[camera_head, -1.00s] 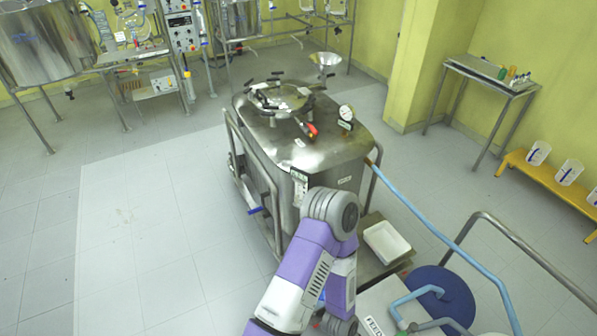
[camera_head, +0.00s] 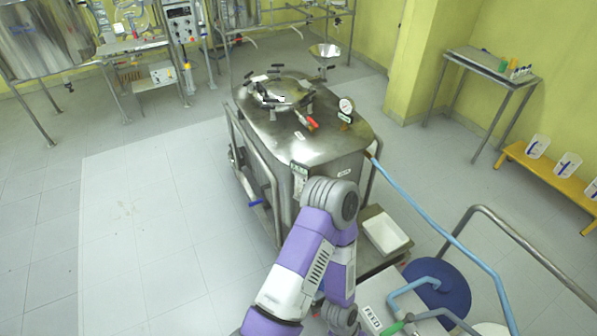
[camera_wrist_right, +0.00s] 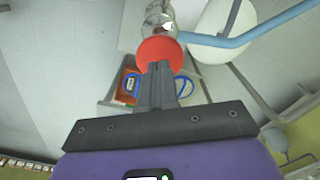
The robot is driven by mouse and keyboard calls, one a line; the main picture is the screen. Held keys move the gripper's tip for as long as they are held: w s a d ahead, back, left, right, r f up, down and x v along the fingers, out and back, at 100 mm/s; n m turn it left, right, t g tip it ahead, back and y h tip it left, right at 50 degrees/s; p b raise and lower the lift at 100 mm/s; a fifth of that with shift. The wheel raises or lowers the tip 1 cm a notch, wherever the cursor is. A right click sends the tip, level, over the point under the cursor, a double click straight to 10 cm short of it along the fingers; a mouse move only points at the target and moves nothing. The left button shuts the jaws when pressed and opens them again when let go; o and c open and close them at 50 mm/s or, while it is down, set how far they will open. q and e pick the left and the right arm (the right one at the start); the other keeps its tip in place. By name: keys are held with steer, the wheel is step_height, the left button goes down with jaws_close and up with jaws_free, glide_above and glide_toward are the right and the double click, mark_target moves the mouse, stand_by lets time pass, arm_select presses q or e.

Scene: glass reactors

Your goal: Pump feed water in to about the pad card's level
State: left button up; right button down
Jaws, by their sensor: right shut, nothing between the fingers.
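The steel vessel (camera_head: 305,150) stands at centre in the head view, with a round lid, a pressure gauge (camera_head: 346,106) and a small printed card (camera_head: 299,176) on its near side. I cannot read a level there. A FEED label (camera_head: 371,319) lies by the blue drum (camera_head: 437,287), and a pale blue hose (camera_head: 440,233) runs to the vessel. My right gripper (camera_wrist_right: 156,70) is shut and empty in the right wrist view. Its tips are at or just in front of a red disc (camera_wrist_right: 160,48); contact cannot be told. My arm hides the gripper in the head view.
A white tray (camera_head: 386,236) sits beside the vessel. A bent metal rail (camera_head: 520,245) stands at the right. The floor on the left is clear.

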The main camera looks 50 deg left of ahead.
steer(key=shift+s+f+b, duration=0.1)
steer(key=shift+f+b, duration=2.7)
steer(key=shift+f, duration=1.4)
step_height(320, 180, up, 10)
steer(key=p, duration=0.8)
steer(key=shift+f, duration=0.15)
step_height(320, 180, up, 6)
steer(key=p, duration=0.5)
steer(key=shift+p, duration=0.4)
